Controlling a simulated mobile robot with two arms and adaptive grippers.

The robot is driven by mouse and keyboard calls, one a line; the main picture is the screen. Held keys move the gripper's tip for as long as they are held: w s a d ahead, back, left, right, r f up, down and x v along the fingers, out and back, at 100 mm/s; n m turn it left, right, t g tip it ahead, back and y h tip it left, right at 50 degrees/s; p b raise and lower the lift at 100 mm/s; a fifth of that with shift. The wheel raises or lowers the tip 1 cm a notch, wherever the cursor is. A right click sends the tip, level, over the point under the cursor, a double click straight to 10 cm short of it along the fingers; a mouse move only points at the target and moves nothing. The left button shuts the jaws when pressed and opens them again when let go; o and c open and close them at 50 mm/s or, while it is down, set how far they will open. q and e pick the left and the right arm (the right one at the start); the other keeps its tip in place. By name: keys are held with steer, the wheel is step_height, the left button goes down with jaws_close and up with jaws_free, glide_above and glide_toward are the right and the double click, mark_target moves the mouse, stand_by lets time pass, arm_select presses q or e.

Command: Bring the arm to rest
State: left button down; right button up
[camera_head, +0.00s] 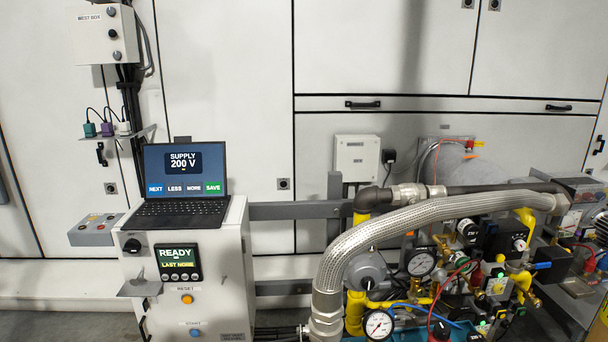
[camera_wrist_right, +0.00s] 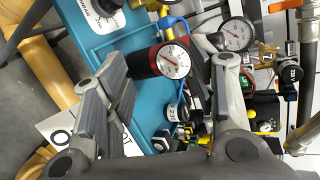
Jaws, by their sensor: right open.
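My right gripper (camera_wrist_right: 168,66) shows in the right wrist view, with its two grey fingers spread apart and nothing held between them. Past the fingers lies a round gauge with a red dial ring (camera_wrist_right: 174,61), close to the gap between the fingertips. No part of my right arm shows in the head view. My left gripper is in neither view.
A braided hose (camera_head: 400,222) arches over the burner's valves and gauges. The control cabinet (camera_head: 222,270) carries a laptop (camera_head: 186,170) reading "SUPPLY 200 V" and a display (camera_head: 178,257) reading "READY". A teal panel (camera_wrist_right: 98,38) lies beneath the right gripper.

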steer(key=s+a+f+n+g, duration=0.7)
steer(key=s+a+f+n, duration=0.4)
steer(key=s+f, duration=0.25)
steer(key=s+a+f+n+g+h+p, duration=0.15)
steer(key=s+f+n+p, duration=0.35)
steer(key=s, duration=0.5)
steer(key=s+f+n+g+h+p, duration=0.2)
steer(key=s+f+n+g+p, duration=0.15)
steer(key=s+f+p, duration=0.45)
arm_select(q)
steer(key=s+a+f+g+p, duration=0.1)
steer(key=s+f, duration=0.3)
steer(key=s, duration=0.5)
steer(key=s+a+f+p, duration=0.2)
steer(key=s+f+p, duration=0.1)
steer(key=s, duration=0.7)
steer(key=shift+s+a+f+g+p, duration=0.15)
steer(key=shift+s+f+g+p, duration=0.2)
steer(key=shift+p, duration=0.4)
arm_select(e)
steer(key=s+d, duration=0.2)
steer(key=s, duration=1)
steer(key=shift+s+d+f, duration=0.15)
steer(key=shift+s+d, duration=0.1)
steer(key=shift+s, duration=0.15)
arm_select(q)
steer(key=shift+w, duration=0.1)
